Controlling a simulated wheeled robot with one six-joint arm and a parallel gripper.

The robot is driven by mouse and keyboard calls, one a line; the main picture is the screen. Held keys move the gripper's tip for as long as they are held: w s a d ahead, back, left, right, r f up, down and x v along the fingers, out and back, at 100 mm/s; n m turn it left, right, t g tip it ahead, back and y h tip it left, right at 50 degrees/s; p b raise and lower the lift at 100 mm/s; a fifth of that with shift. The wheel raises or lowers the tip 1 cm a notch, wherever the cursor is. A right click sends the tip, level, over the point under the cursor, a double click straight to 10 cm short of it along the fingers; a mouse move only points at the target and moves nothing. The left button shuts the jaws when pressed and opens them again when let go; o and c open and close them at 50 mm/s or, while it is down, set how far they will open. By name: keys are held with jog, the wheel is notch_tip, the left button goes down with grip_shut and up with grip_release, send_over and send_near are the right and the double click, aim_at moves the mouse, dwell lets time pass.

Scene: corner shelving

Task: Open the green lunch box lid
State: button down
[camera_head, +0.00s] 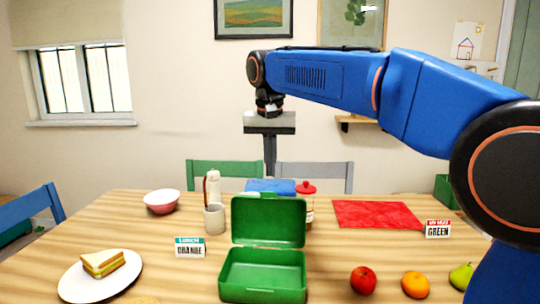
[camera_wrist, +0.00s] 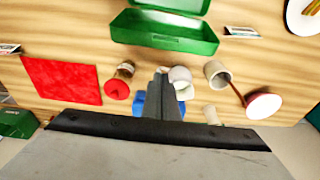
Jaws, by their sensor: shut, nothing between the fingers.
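The green lunch box (camera_head: 262,276) stands at the front middle of the table in the head view. Its lid (camera_head: 268,222) is open, standing about upright at the box's back edge. The lunch box also shows at the top of the wrist view (camera_wrist: 165,32), partly cut off by the frame edge. My gripper (camera_head: 270,172) is shut and empty, pointing down, above and behind the lid and apart from it. Its shut fingers also show in the wrist view (camera_wrist: 161,74).
A jar with a red lid (camera_head: 306,190), a grey mug (camera_head: 214,219) and a pink bowl (camera_head: 162,202) stand behind the box. A sandwich plate (camera_head: 75,285) is left; an apple (camera_head: 363,280), orange (camera_head: 415,285) and pear (camera_head: 462,276) are right. A red mat (camera_head: 375,214) lies back right.

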jog(key=shift+s+a+f, duration=0.2)
jog(key=shift+s+f, duration=1.4)
jog(key=shift+f, duration=0.2)
jog(key=s, duration=0.3)
jog(key=shift+s+a+r, duration=0.15)
jog(key=shift+r, duration=0.15)
